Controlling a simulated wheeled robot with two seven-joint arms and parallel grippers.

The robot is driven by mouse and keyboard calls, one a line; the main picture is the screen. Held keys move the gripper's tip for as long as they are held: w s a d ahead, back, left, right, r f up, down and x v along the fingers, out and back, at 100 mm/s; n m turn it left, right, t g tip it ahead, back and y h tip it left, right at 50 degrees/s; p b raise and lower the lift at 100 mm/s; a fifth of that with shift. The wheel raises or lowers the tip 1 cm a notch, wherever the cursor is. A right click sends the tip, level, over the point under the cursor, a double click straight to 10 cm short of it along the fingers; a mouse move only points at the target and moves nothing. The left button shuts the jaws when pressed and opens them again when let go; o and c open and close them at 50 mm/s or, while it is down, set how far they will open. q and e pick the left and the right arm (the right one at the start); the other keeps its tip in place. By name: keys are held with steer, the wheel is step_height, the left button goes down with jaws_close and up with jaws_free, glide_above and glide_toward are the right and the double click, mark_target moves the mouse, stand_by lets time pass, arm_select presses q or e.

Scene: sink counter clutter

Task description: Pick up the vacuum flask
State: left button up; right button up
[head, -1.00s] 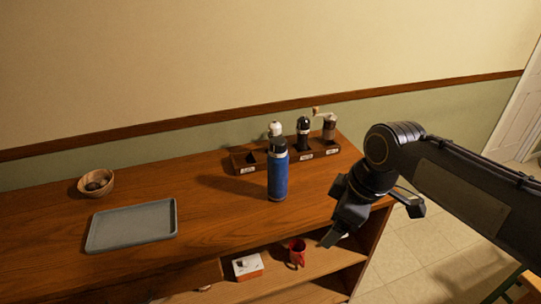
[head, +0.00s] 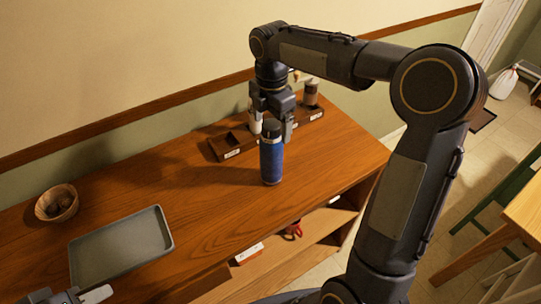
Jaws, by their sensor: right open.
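The vacuum flask (head: 271,160) is blue with a dark cap and stands upright on the wooden counter (head: 200,215). My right gripper (head: 272,122) is open and points down at the flask's top. Its fingers show to the left and right of the dark cap; I cannot tell whether they touch it or sit behind it. Part of my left gripper (head: 80,296) shows at the bottom left edge, far from the flask; most of it is cut off.
A sectioned wooden holder (head: 218,148) with grinders stands behind the flask, partly hidden by my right gripper. A grey tray (head: 160,225) and a bowl (head: 57,212) are on the left. A red mug (head: 293,229) and a white-and-red box (head: 249,253) are on the shelf below.

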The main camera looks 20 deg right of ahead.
mark_target(271, 150)
step_height(271, 150, down, 4)
steer(key=shift+f, duration=0.2)
steer(key=shift+c, duration=0.5)
steer(key=c, duration=1.7)
steer(key=shift+r, duration=0.15)
steer(key=shift+c, duration=0.2)
